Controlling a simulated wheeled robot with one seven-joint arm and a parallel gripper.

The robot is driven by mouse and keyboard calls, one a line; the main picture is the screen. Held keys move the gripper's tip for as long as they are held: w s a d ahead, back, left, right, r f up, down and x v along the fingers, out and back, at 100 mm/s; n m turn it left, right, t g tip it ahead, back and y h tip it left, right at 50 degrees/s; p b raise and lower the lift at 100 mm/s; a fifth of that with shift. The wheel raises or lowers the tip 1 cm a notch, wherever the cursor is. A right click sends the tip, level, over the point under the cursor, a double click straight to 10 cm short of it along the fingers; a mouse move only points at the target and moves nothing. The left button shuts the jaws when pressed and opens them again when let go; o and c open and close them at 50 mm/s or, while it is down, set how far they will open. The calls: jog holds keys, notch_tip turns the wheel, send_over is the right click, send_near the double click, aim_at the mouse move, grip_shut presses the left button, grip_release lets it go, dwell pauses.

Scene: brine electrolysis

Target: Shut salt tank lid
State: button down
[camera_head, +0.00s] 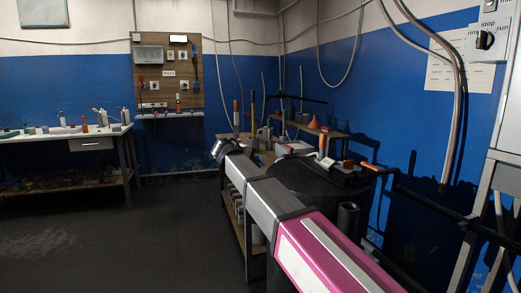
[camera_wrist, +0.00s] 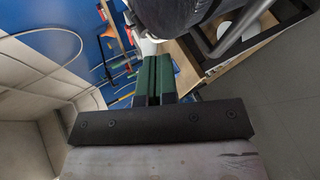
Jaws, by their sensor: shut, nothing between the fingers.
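A large dark round tank (camera_head: 308,184), which looks like the salt tank, stands at the right, partly behind my arm. I cannot tell its lid apart from its dark top, nor whether it is open. My gripper (camera_head: 217,150) is at the far end of my outstretched arm, left of the tank and apart from it. In the wrist view my gripper's green fingers (camera_wrist: 153,78) are together with nothing between them. A dark rounded body (camera_wrist: 190,14) is close beyond them at the top; I cannot tell what it is.
A wooden bench (camera_head: 335,133) with bottles and an orange funnel (camera_head: 314,122) stands behind the tank. A black bar with an orange end (camera_head: 372,166) crosses at the right. A white workbench (camera_head: 60,134) stands at the left wall. The dark floor (camera_head: 130,235) at left is clear.

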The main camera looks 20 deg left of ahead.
notch_tip(320, 180, down, 8)
jog(key=h, duration=0.1)
jog(key=shift+s+a+t, duration=0.3)
jog(key=shift+a+t, duration=0.1)
dwell(0.4)
